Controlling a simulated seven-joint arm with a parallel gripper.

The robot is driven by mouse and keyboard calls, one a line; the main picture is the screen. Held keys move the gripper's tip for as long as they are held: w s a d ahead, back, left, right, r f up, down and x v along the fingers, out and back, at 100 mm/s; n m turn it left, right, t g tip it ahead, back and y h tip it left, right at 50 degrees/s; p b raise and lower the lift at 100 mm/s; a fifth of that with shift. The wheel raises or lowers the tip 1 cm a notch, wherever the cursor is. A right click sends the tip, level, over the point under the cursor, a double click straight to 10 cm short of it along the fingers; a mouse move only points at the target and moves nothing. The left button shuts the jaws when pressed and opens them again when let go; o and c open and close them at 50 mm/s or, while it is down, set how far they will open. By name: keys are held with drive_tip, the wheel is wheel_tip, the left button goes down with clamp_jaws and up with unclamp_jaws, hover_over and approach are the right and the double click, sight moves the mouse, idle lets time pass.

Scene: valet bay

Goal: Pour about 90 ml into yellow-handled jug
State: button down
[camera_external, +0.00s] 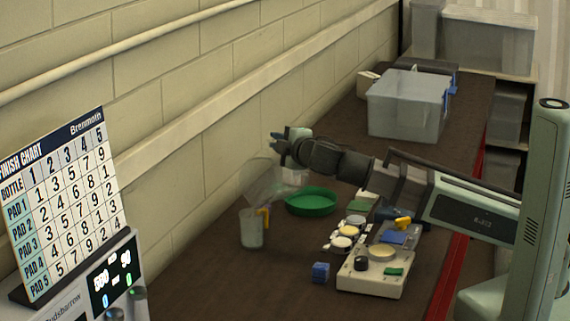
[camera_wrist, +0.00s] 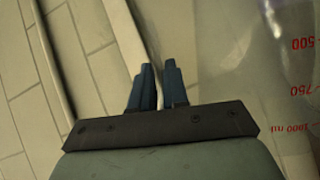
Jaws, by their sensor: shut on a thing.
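The yellow-handled jug (camera_external: 252,230) stands upright on the dark bench in the external view, its yellow handle on the right. A larger clear jug (camera_external: 262,182) is tilted above it, its lower end close over the smaller jug's mouth. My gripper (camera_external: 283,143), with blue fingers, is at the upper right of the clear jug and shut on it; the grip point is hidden. In the wrist view the fingers (camera_wrist: 157,88) show beside the clear jug's wall (camera_wrist: 285,70), which has red marks of 500, 750 and 1000 ml. I cannot make out liquid in either jug.
A green bowl (camera_external: 311,203) sits right of the jugs. A pale device (camera_external: 375,280) with pads and a blue cube (camera_external: 320,272) are nearer. A clear bin (camera_external: 405,110) stands farther back. A finish chart (camera_external: 65,205) and display (camera_external: 112,275) are at left, by the block wall.

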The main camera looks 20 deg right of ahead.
drive_tip(key=shift+a, duration=0.1)
drive_tip(key=d, duration=0.1)
drive_tip(key=w+d+f+m, duration=0.1)
drive_tip(key=d+f+m+g, duration=0.1)
drive_tip(key=d, duration=0.1)
drive_tip(key=shift+w+d+f, duration=0.1)
drive_tip(key=shift+w+f, duration=0.15)
drive_tip(key=shift+w, duration=0.15)
drive_tip(key=shift+w+d+f+m, duration=0.15)
drive_tip(key=shift+w+m, duration=0.05)
drive_tip(key=shift+m, duration=0.3)
drive_tip(key=shift+w+d+f+m+g+y+b, duration=0.1)
drive_tip(key=shift+w+d+m+g+y+b, duration=0.2)
drive_tip(key=shift+d+m+b, duration=0.2)
idle(0.9)
